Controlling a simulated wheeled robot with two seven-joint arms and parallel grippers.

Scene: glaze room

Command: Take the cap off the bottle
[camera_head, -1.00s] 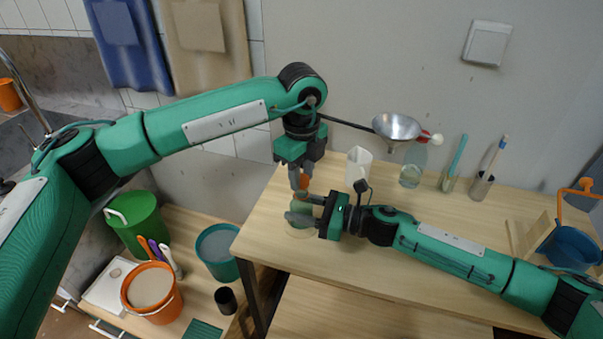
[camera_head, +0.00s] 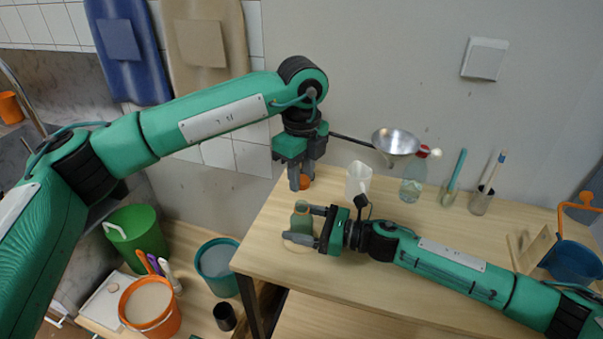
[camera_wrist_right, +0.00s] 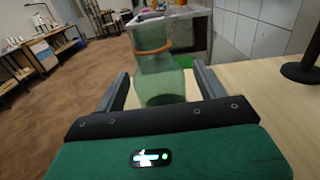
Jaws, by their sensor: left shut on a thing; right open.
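The green translucent bottle (camera_head: 301,217) stands upright near the table's left edge. My left gripper (camera_head: 300,184) points down above and behind the bottle. It is shut on the orange cap (camera_head: 305,183), which is partly hidden by the fingers and apart from the bottle.
A white jug (camera_head: 358,179), a clear bottle with a red cap (camera_head: 411,187) and brush holders (camera_head: 481,202) stand along the back. A metal funnel (camera_head: 396,143) is held above. A blue pot (camera_head: 573,262) is at the right.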

